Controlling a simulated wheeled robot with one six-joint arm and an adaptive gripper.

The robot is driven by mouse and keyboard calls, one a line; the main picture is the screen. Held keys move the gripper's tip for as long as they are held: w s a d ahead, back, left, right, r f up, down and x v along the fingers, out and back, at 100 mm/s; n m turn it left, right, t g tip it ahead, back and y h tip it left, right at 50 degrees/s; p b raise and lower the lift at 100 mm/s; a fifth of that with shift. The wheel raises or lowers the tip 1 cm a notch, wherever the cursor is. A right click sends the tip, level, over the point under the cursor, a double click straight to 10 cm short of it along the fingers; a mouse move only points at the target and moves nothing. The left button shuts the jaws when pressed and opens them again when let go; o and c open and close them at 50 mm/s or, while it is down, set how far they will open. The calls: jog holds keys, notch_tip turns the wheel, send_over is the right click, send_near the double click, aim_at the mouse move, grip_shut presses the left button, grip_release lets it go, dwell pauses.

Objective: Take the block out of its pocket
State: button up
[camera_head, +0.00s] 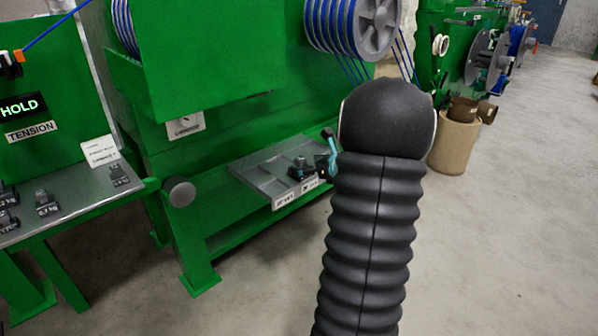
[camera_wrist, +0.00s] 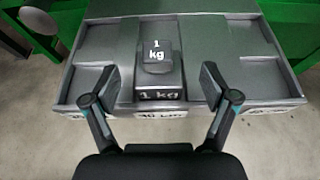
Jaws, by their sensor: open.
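The dark block marked "1 kg" (camera_wrist: 159,75) sits in the middle pocket of the grey tray (camera_wrist: 100,45). It has a raised, narrower knob on top, and its lettered front faces me. In the head view the block (camera_head: 298,168) shows small and dark on the tray (camera_head: 265,178). My gripper (camera_wrist: 159,84) is open, with one finger on each side of the block. A gap shows between each finger and the block in the wrist view. In the head view my gripper (camera_head: 326,160) is partly hidden behind my arm, at the tray's right side.
The tray sits low on the green machine (camera_head: 200,70), with white labels along its front edge. A side table (camera_head: 75,195) with several small weights stands at left. A round grey knob (camera_head: 179,191) sticks out near the machine's leg. Open concrete floor lies at right.

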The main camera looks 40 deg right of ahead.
aim_at(295, 163)
jog(key=shift+x, duration=2.75)
jog(key=shift+a+r, duration=0.1)
jog(key=shift+a, duration=0.05)
grip_shut()
jog(key=shift+r, duration=0.1)
